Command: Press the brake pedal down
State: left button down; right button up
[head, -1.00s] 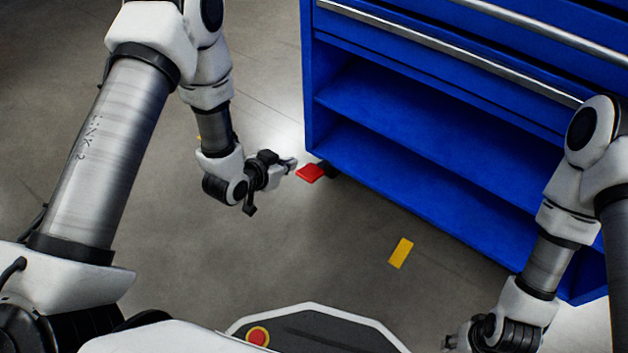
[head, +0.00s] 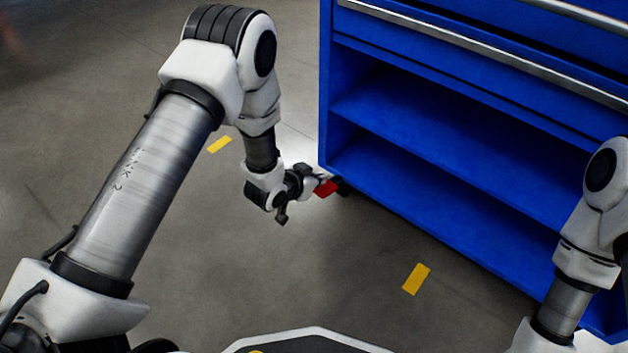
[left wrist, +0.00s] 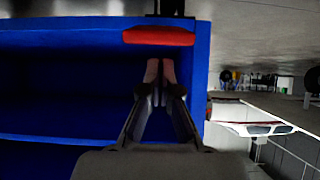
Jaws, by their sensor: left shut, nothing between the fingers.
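The red brake pedal (head: 327,188) sticks out low at the near left corner of the blue tool cabinet, by its black caster. My left gripper (head: 322,179) is shut and empty, right at the pedal, its tips overlapping the pedal's upper edge in the head view. In the left wrist view the pedal (left wrist: 158,36) is a red bar near the top, just beyond the left fingertips (left wrist: 160,66). That view is upside down, with the floor at the top. I cannot tell whether the fingers touch the pedal. My right gripper is out of view.
The blue cabinet (head: 420,128) has open lower shelves and drawers with silver handles above. Yellow marks (head: 416,279) lie on the grey floor. The floor in front of the cabinet is clear. A white vehicle-like shape (left wrist: 250,120) shows in the left wrist view's background.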

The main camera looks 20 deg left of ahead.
pick_arm(q)
jog(key=shift+s+a+f, duration=0.1)
jog(key=shift+s+f, duration=0.1)
jog(key=shift+f, duration=0.5)
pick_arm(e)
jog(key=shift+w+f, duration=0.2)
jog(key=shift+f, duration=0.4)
pick_arm(q)
jog(key=shift+s, duration=0.1)
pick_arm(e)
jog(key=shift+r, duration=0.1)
pick_arm(q)
jog(key=shift+s+a+f, duration=0.1)
jog(key=shift+s+f, duration=0.15)
jog(key=shift+f, duration=0.1)
notch_tip(320, 180, down, 7)
jog(key=s+p, duration=0.1)
jog(key=p, duration=0.1)
jog(key=shift+s+a, duration=0.3)
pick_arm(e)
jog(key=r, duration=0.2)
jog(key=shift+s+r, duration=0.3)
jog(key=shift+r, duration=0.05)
